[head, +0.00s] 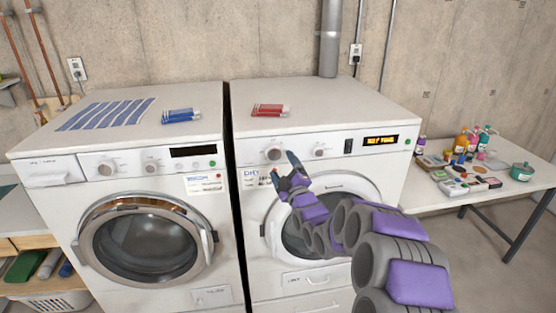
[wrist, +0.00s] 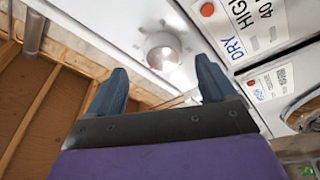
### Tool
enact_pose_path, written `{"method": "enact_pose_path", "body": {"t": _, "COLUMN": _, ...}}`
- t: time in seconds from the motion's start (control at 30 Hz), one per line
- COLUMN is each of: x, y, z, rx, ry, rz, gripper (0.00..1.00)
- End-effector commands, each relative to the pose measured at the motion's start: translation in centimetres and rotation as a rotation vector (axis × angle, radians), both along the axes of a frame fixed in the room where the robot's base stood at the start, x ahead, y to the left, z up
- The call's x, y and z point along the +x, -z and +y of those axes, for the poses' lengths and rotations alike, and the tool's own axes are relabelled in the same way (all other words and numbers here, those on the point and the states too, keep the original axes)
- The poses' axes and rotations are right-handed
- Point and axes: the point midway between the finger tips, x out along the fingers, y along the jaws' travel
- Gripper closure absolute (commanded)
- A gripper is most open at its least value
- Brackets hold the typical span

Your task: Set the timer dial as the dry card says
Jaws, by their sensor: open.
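The dryer is the right white machine (head: 395,165), with two round dials on its front panel: a left dial (head: 274,154) and a right dial (head: 321,151). The dry card (head: 251,177) is on its front below the left dial. In the wrist view the dry card (wrist: 245,30) reads "DRY", "HIGH" and "40", with a red dot; the rest is cut off or blurred. My gripper (head: 285,168) is open and empty just in front of the left dial. In the wrist view a silver dial (wrist: 163,52) shows beyond and between the open fingertips (wrist: 163,74), apparently not touched. Its pointer setting is unclear.
The washer (head: 120,165) stands left with its own dials and a card (head: 206,183). An amber display (head: 380,140) lights the dryer panel. Blue packs (head: 181,116) and red packs (head: 270,110) lie on top. A table (head: 450,205) at right holds bottles and small items.

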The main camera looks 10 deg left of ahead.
Motion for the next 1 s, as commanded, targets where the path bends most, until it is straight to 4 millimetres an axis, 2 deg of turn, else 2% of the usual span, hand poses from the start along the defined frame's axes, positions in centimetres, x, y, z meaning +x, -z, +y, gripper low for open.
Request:
{"method": "enact_pose_path", "body": {"t": 0.2, "x": 2.2, "y": -0.6, "z": 1.6, "rx": -0.002, "ry": -0.001, "rz": -0.004, "gripper": 0.16}}
{"method": "enact_pose_path", "body": {"t": 0.4, "x": 3.5, "y": -0.9, "z": 2.1, "rx": 0.000, "ry": -0.002, "rz": -0.003, "gripper": 0.16}}
{"method": "enact_pose_path", "body": {"t": 0.83, "x": 3.9, "y": -1.1, "z": 2.1, "rx": 0.000, "ry": 0.000, "rz": -0.003, "gripper": 0.16}}
{"method": "enact_pose_path", "body": {"t": 1.0, "x": 3.9, "y": -1.1, "z": 2.3, "rx": -0.001, "ry": -0.001, "rz": -0.003, "gripper": 0.32}}
